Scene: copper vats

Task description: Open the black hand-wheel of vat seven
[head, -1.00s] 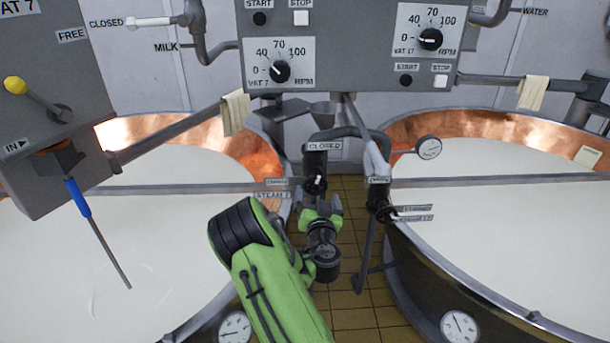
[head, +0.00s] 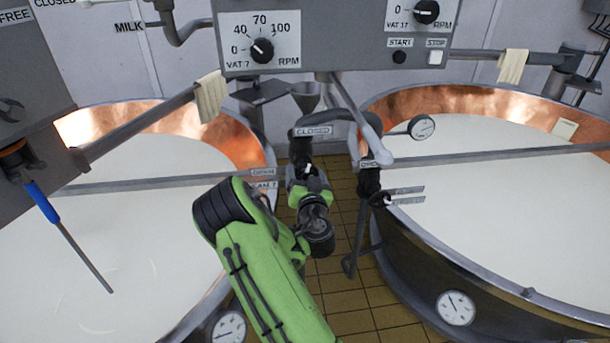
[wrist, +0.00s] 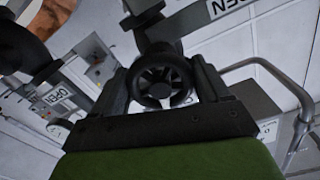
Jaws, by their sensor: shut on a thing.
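The black hand-wheel (wrist: 162,80) shows in the wrist view, spoked and round, between the two fingers of my gripper (wrist: 163,92). In the head view my gripper (head: 308,181) is at the valve on the grey pipe between the two vats, under a plate reading CLOSED (head: 313,131). There the wheel is mostly hidden by my gripper. My gripper is shut on the wheel's rim. Vat seven (head: 262,165) is the copper vat on the left, full of white liquid; the dial above it (head: 261,50) reads VAT 7.
A second vat (head: 400,255) stands on the right. Its black valve (head: 370,182) and pipe are close to the right of my gripper. A grey box with a blue-handled rod (head: 42,202) hangs at left. Tiled floor (head: 345,225) shows between the vats.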

